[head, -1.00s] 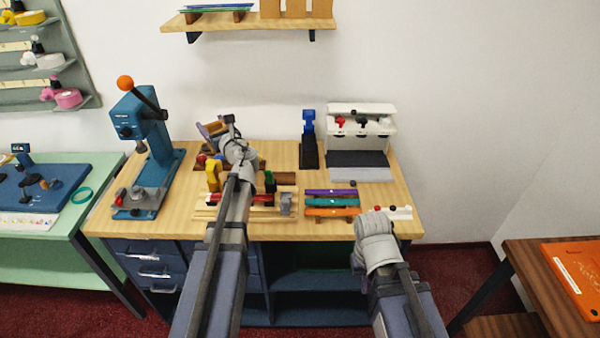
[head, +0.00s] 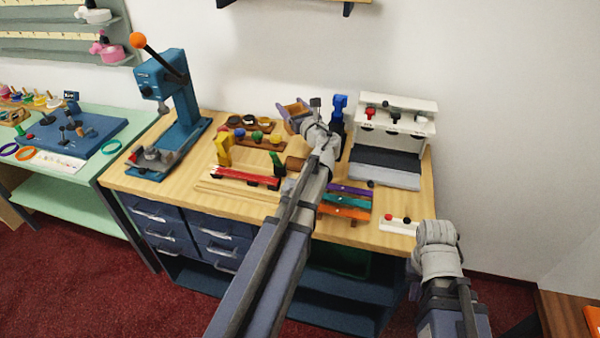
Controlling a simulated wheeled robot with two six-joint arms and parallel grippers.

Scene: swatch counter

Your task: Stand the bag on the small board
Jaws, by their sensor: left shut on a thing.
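My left gripper (head: 306,112) is shut on a small brown open-topped thing, which looks like the bag (head: 291,110). It is held tilted over the back of the counter, left of the blue stand. The wrist hides part of the grip. A small brown board (head: 262,141) with several coloured round pieces lies at the back of the counter, left of the bag; I cannot tell if it is the task's small board. My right gripper (head: 437,234) is at the counter's front right corner; its fingers are hidden by its wrist.
A blue press (head: 182,100) with an orange knob stands at the left. Coloured strips (head: 346,202) lie at the front right. A white rack (head: 392,140) and a blue stand (head: 338,108) are at the back right.

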